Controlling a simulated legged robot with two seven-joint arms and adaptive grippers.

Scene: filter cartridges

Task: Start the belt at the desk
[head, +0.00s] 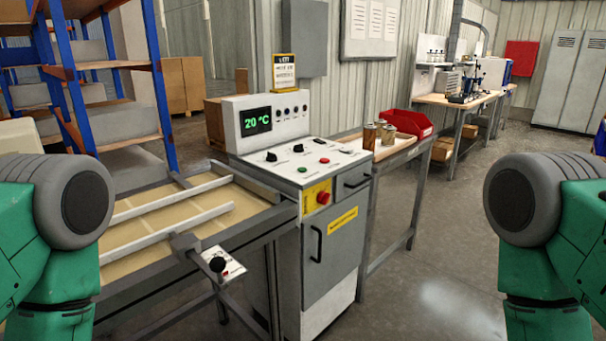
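The control desk (330,254) stands in the middle, a grey and white cabinet with a sloped top panel. Its upright panel has a display (256,121) reading 20 °C in green and several small knobs. The sloped top carries black knobs, a green button (302,169) and a red button (324,161). A larger red button (323,198) sits on a yellow plate on the front. The belt (150,228), a tan surface with pale rails, runs left from the desk. Green and grey parts of my arms show at both sides; neither gripper is in view.
A side table (398,150) right of the desk holds jars (378,135) and a red bin (407,123). A lever with a black knob (217,264) juts from the belt frame. Blue shelving (110,90) stands behind left. The floor at right (440,270) is clear.

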